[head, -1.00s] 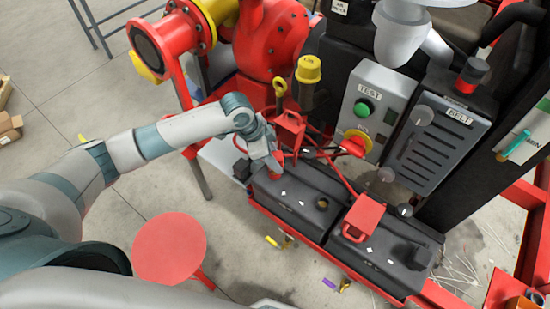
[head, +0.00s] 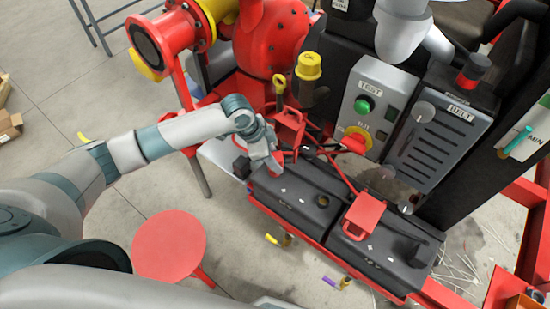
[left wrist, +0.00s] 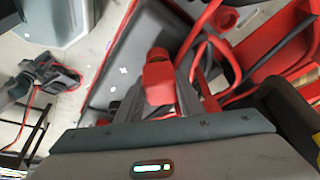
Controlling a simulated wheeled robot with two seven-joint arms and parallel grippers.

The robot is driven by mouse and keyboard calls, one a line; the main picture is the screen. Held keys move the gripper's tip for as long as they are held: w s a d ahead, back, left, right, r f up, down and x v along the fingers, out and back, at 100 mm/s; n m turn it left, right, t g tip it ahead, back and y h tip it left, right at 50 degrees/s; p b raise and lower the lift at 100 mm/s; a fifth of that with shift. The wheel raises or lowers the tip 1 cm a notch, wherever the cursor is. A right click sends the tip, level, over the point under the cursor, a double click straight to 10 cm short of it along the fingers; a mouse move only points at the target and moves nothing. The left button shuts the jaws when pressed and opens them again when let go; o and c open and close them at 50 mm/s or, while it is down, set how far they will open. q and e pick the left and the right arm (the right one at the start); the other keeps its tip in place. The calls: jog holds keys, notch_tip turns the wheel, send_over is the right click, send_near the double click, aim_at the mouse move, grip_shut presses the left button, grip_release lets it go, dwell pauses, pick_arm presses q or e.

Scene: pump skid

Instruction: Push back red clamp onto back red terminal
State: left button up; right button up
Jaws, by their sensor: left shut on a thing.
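My left gripper (head: 274,163) is at the left end of the back black battery (head: 305,196), pointing down. It is shut on the back red clamp, which shows in the left wrist view (left wrist: 158,82) as a red block between the grey fingers. The back red terminal is hidden under the gripper and clamp, so I cannot tell whether they touch. The battery top with small white marks also shows in the left wrist view (left wrist: 140,45). My right gripper is not in view.
A front black battery (head: 380,252) carries a red box-like piece (head: 364,214). Another red box (head: 290,127) stands just behind my gripper. Red cables, the test panel (head: 371,107) and a red pump (head: 270,45) crowd the back. A red stool (head: 168,246) stands at left.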

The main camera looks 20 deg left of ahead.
pick_arm(q)
jog(key=shift+f, duration=0.85)
dwell(0.3)
jog(key=o, duration=1.3)
jog(key=shift+o, duration=0.2)
jog(key=b+v, duration=0.4)
jog(key=v, duration=1.3)
jog(key=shift+r, duration=0.2)
jog(key=shift+s+f, duration=0.1)
jog(key=shift+s, duration=0.05)
